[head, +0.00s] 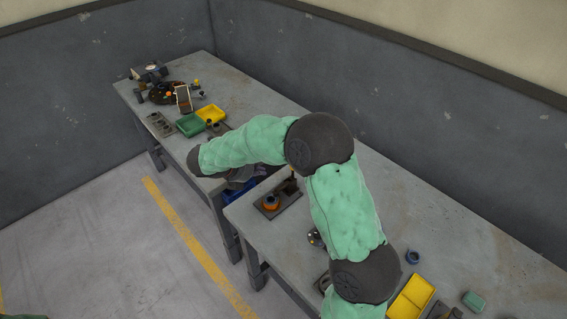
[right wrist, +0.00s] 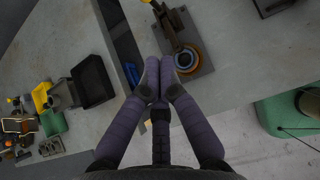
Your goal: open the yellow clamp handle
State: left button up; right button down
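A dark clamp fixture on a grey plate (head: 285,204) stands near the left end of the near bench, with an orange round part (head: 270,202) on it. In the right wrist view the fixture's dark arm (right wrist: 170,25) rises beside the orange and blue round part (right wrist: 187,60). A small yellow tip (right wrist: 147,2), probably the handle, shows at the top edge there. My right gripper (right wrist: 159,66) has its fingertips drawn together beside the fixture plate, with nothing seen between them. In the head view my right arm mostly hides this gripper. My left gripper is not in view.
A gap separates the two benches, with a blue bin (head: 240,192) below. The far bench holds a green tray (head: 190,125), a yellow tray (head: 211,114) and several small tools. A yellow bin (head: 411,297) and a green block (head: 473,301) are on the near bench.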

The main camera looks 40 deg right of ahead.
jog(key=b+x, duration=0.2)
jog(key=x, duration=0.7)
jog(key=shift+s+d+f, duration=0.1)
jog(key=shift+d+f, duration=0.1)
jog(key=shift+f, duration=0.05)
jog(key=d, duration=0.3)
jog(key=shift+w+d+f+b, duration=0.1)
jog(key=shift+w+b, duration=0.1)
jog(key=shift+b, duration=0.2)
jog(key=shift+d, duration=0.5)
jog(key=shift+d+r+y+p, duration=0.25)
jog(key=shift+y+p, duration=0.05)
jog(key=shift+p, duration=0.5)
